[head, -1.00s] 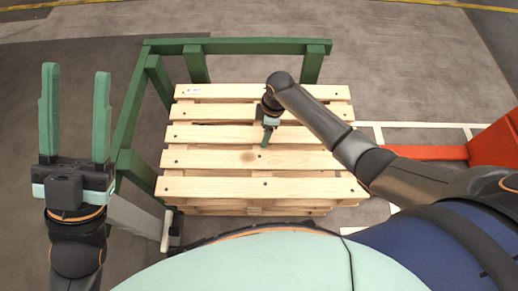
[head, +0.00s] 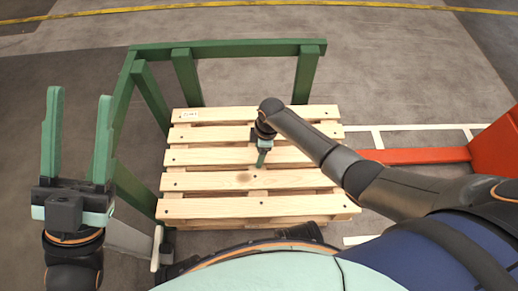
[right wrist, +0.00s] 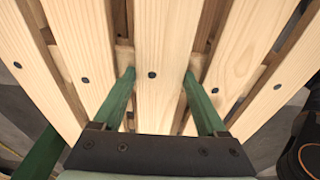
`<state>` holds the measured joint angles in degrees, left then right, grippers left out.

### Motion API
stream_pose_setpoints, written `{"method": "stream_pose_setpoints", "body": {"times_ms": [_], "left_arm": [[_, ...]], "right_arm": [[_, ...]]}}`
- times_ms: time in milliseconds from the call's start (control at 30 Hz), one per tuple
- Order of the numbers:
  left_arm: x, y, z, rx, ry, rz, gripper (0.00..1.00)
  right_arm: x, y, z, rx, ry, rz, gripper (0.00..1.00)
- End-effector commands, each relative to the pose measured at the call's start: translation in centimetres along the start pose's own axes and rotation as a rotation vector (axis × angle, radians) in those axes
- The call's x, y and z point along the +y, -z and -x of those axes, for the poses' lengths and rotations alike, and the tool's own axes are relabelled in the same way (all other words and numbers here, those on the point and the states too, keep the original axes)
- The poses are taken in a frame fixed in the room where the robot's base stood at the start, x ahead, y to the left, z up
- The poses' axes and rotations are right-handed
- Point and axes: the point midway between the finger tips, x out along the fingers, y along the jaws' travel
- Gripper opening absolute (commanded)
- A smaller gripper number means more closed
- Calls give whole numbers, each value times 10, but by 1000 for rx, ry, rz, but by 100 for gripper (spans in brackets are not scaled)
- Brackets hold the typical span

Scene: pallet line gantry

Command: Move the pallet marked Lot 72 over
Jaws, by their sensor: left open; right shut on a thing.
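A light wood pallet (head: 235,208) lies inside a green frame in the head view, with its slats running left to right. My right gripper (head: 263,160) reaches down at the middle of the pallet. In the right wrist view its green fingers straddle the middle slat (right wrist: 160,40), and it is shut on that slat. The fingertips are hidden in the gaps. My left gripper (head: 80,95) is open and empty, left of the frame.
The green frame (head: 228,48) bounds the pallet at the back and left. An orange-red structure (head: 425,156) stands to the right, with white floor lines (head: 408,128) beside it. The grey floor behind the frame is clear up to a yellow line.

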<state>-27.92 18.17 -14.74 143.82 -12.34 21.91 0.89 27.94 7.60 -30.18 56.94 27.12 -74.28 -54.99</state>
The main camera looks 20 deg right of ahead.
Motion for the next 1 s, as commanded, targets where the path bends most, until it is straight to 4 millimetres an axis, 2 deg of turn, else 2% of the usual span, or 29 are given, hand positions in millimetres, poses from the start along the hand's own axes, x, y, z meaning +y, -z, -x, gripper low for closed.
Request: {"method": "stream_pose_setpoints", "body": {"times_ms": [367, 400, 600, 867, 1000], "left_arm": [[0, -2, 0, -1, 13, 5, 50], [0, -2, 0, -1, 14, 5, 50], [-1, -1, 0, 1, 14, 4, 50], [-1, 0, -1, 2, 13, 4, 50], [-5, 7, -7, 4, 12, 7, 50]], "right_arm": [[3, 3, 0, 8, -8, 1, 0], [1, 0, -3, 2, -2, 0, 77], [1, 0, -3, 2, -2, 0, 99], [1, 0, -1, 2, -2, 0, 100], [1, 1, 13, 2, -3, 0, 100]]}}
